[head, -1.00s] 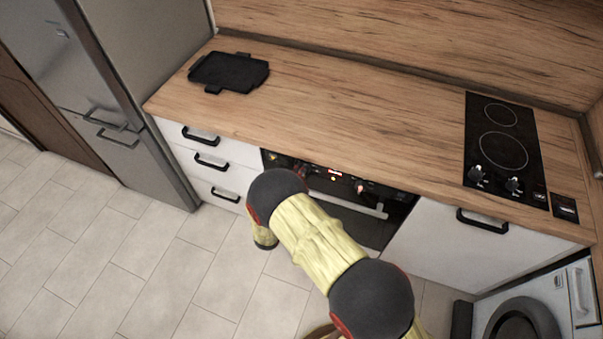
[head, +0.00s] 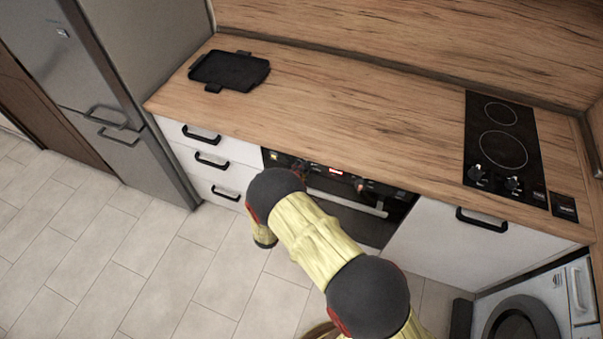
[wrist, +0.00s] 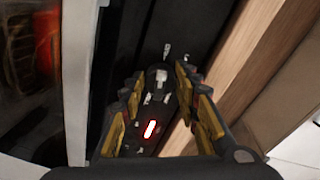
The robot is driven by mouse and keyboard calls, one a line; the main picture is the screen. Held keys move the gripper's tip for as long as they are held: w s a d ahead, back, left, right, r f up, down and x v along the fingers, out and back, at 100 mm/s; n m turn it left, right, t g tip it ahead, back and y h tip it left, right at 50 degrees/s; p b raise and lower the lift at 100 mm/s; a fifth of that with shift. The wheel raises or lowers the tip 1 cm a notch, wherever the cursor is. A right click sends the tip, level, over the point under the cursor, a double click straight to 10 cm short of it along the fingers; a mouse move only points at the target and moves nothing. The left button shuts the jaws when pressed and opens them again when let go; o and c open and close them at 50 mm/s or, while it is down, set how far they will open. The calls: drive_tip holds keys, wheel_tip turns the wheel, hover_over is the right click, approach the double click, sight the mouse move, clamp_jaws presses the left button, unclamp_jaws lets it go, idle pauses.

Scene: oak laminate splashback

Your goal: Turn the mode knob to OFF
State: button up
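The oven's black control panel (head: 392,194) is under the worktop edge, with a lit red display (head: 336,172). A dark knob (head: 360,185) shows right of the display in the head view; its lettering is too small to read. In the wrist view, a dark knob with pale marks (wrist: 157,76) lies between the yellow-padded fingertips of my gripper (wrist: 160,74). The fingers look apart, with a narrow gap on each side; contact cannot be made out. The red display (wrist: 150,129) also shows between the fingers. My arm hides most of the gripper in the head view.
The wooden worktop (head: 330,120) juts above the panel. The oven handle (head: 345,203) runs below it. White drawers (head: 228,174) stand left, a white cabinet (head: 440,240) right. A black tray (head: 229,71) and a hob (head: 503,148) are on top. The tiled floor is clear at left.

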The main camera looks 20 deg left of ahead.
drive_tip(key=o, duration=0.4)
drive_tip(key=s+a, duration=0.1)
drive_tip(key=s, duration=1.1)
drive_tip(key=shift+a+r, duration=0.2)
drive_tip(key=shift+a, duration=0.1)
drive_tip(key=shift+m, duration=0.3)
